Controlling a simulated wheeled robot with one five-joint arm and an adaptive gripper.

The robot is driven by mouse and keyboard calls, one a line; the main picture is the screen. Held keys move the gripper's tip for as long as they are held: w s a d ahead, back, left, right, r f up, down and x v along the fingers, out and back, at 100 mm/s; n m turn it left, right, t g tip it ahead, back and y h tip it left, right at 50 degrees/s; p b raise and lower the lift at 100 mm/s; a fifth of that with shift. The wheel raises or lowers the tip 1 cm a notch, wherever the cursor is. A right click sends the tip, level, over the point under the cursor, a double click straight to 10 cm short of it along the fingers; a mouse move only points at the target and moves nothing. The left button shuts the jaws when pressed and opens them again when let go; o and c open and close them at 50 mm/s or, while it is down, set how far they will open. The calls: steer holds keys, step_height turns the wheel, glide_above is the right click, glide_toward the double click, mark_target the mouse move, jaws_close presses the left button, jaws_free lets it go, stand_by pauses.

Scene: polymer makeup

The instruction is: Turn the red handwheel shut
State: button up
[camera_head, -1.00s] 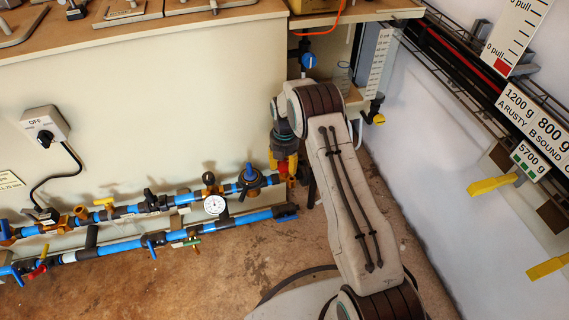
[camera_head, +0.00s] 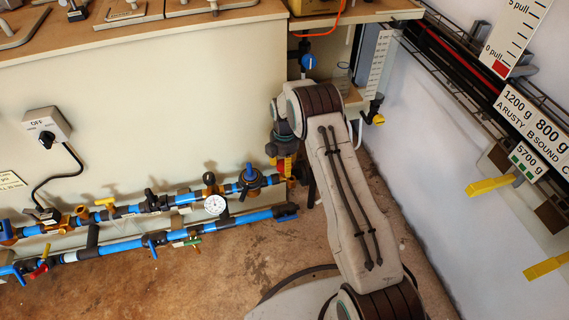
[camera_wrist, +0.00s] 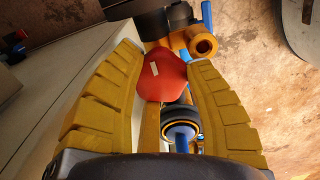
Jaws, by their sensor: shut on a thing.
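The red handwheel (camera_wrist: 164,76) sits between the two yellow fingers of my gripper (camera_wrist: 165,72) in the wrist view, with a short pale mark on its face. The fingers are shut on it from both sides. Below it in that view a blue pipe piece with a dark, orange-edged ring (camera_wrist: 181,128) shows. In the head view my gripper (camera_head: 285,166) points down at the right end of the upper blue pipe, under my forearm. The handwheel is mostly hidden there.
Two blue pipe runs with several small coloured valves and a round gauge (camera_head: 215,205) lie along the cream cabinet (camera_head: 150,110). A brass fitting (camera_wrist: 201,42) is just beyond the handwheel. A white wall (camera_head: 450,170) stands at right; brown floor lies between.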

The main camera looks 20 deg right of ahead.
steer(key=shift+f, duration=0.15)
steer(key=o, duration=1.2)
steer(key=shift+o, duration=0.2)
step_height(320, 180, up, 12)
steer(key=shift+r, duration=0.2)
stand_by(0.3)
